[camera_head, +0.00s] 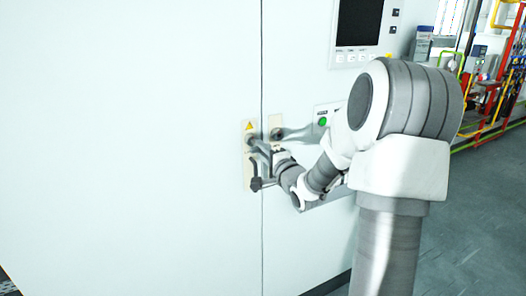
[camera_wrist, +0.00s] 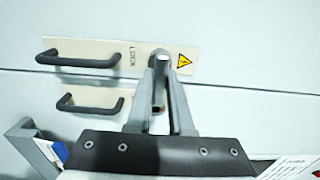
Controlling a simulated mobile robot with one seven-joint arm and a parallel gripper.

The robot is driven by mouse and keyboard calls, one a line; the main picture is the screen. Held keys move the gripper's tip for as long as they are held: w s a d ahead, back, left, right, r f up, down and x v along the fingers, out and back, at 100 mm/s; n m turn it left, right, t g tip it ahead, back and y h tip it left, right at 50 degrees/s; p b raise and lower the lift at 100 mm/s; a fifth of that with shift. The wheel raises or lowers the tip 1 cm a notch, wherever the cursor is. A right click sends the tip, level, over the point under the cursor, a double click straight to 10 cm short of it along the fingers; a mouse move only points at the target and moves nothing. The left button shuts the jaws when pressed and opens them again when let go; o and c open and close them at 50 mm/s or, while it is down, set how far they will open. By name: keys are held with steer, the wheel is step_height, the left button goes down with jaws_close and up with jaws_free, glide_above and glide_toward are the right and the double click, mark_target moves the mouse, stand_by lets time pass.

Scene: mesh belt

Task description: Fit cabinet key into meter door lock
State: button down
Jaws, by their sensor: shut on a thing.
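The lock plate (camera_head: 247,152) is a cream strip on the cabinet door, with a yellow warning triangle and a dark handle. In the wrist view the lock plate (camera_wrist: 110,57) lies sideways, marked LOCK beside the triangle. My gripper (camera_wrist: 161,62) is shut, its fingertips over the plate between the word LOCK and the triangle. In the head view my gripper (camera_head: 258,146) is at the plate just below the triangle. The key is mostly hidden between the fingertips; a small grey rounded end (camera_wrist: 161,54) shows there. The lock opening is covered, so I cannot tell whether the key is inside it.
A second cream plate with a dark handle (camera_wrist: 92,107) is across the door seam. A panel with a green button (camera_head: 323,121) and a dark screen (camera_head: 359,22) are at the right. The left door (camera_head: 130,140) is bare. Pipes (camera_head: 500,80) stand far behind.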

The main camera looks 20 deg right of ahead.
steer(key=shift+w, duration=1)
steer(key=c, duration=0.7)
jaws_free()
steer(key=shift+c, duration=0.2)
steer(key=s, duration=1.7)
steer(key=shift+s+d+b, duration=0.2)
steer(key=shift+s+b, duration=0.05)
steer(key=shift+b, duration=0.2)
